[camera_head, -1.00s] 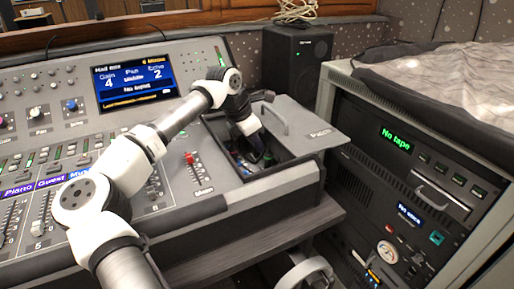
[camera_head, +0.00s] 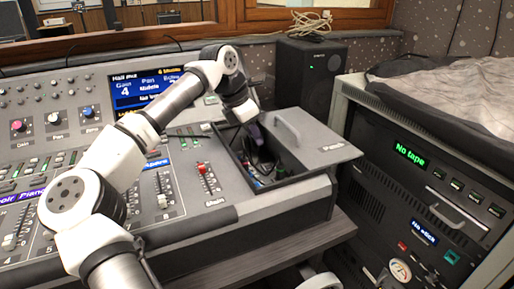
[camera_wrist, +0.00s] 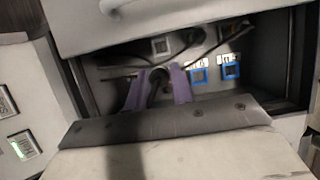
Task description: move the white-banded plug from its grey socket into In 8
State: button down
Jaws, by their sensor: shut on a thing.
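My gripper (camera_wrist: 158,88), with purple fingers, is shut on a dark plug (camera_wrist: 158,74) with a black cable. I cannot make out a white band on it. In the head view my gripper (camera_head: 255,135) reaches into the open patch compartment (camera_head: 236,160) from above. In the wrist view a pale grey-framed socket (camera_wrist: 160,46) lies beyond the plug. Two blue-framed sockets (camera_wrist: 198,75) (camera_wrist: 231,71) lie right of the fingers, with small white labels too blurred to read. The wrist view does not clearly show whether the plug is clear of a socket.
The compartment's lid (camera_head: 315,146) with its handle (camera_head: 286,131) stands open at the right. Black cables (camera_wrist: 115,75) cross the compartment. The mixing desk with faders (camera_head: 203,172) is left, a rack (camera_head: 400,190) right, and a black speaker (camera_head: 308,72) behind.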

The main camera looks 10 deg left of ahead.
notch_tip(320, 180, up, 7)
jog(key=shift+r+p, duration=0.1)
jog(key=shift+p, duration=0.2)
notch_tip(320, 180, up, 3)
jog(key=p, duration=0.3)
jog(key=shift+r, duration=0.15)
